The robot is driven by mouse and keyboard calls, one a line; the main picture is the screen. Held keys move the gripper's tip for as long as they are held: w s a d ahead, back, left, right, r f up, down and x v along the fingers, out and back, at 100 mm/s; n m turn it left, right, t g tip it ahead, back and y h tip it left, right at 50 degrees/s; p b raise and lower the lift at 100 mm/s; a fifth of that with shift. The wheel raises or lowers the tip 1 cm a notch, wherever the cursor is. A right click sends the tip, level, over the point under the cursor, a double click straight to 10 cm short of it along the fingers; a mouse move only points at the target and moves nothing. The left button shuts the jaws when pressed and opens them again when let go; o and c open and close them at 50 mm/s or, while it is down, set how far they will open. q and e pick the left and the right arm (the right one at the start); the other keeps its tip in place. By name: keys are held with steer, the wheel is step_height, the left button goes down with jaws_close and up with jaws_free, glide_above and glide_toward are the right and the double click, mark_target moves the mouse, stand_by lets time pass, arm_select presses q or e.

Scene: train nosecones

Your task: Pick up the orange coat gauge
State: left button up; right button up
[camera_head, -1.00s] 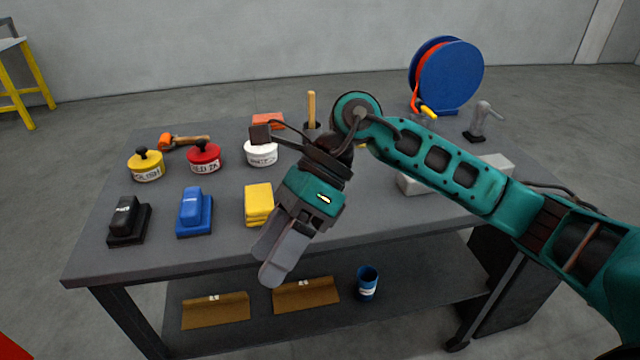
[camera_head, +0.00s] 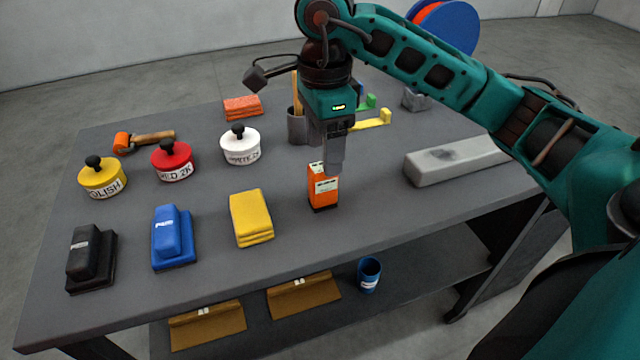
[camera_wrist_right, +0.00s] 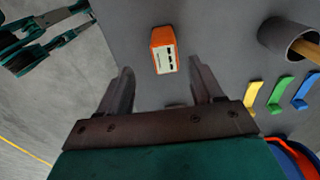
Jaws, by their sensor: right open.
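The orange coat gauge (camera_head: 322,187) stands upright on the grey table, near the middle of its front part, with a pale label and a dark foot. My right gripper (camera_head: 334,165) points down just above and behind it in the head view, overlapping its top edge. In the right wrist view the gauge (camera_wrist_right: 163,50) lies ahead of the two spread fingers, roughly in line with the gap (camera_wrist_right: 163,90) between them. The fingers are open and empty. My left gripper is not clearly visible in the head view.
A folded yellow cloth (camera_head: 251,218) lies left of the gauge. A grey cup (camera_head: 299,128) stands behind it, and a long grey block (camera_head: 455,160) lies to the right. Blue (camera_head: 173,238) and black (camera_head: 90,260) sanding blocks and lidded tins (camera_head: 240,147) stand further left.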

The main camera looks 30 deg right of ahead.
mark_target(323, 183)
step_height(323, 183, down, 4)
steer(key=shift+f, duration=0.1)
steer(key=f, duration=0.4)
steer(key=shift+w+d+f, duration=0.15)
steer(key=shift+w, duration=0.15)
steer(key=shift+f, duration=0.3)
arm_select(q)
steer(key=shift+w, duration=0.25)
arm_select(e)
steer(key=shift+c, duration=0.2)
steer(key=c, duration=1.1)
arm_select(q)
steer(key=shift+s+f, duration=0.15)
steer(key=shift+s, duration=0.1)
arm_select(e)
steer(key=shift+r, duration=0.15)
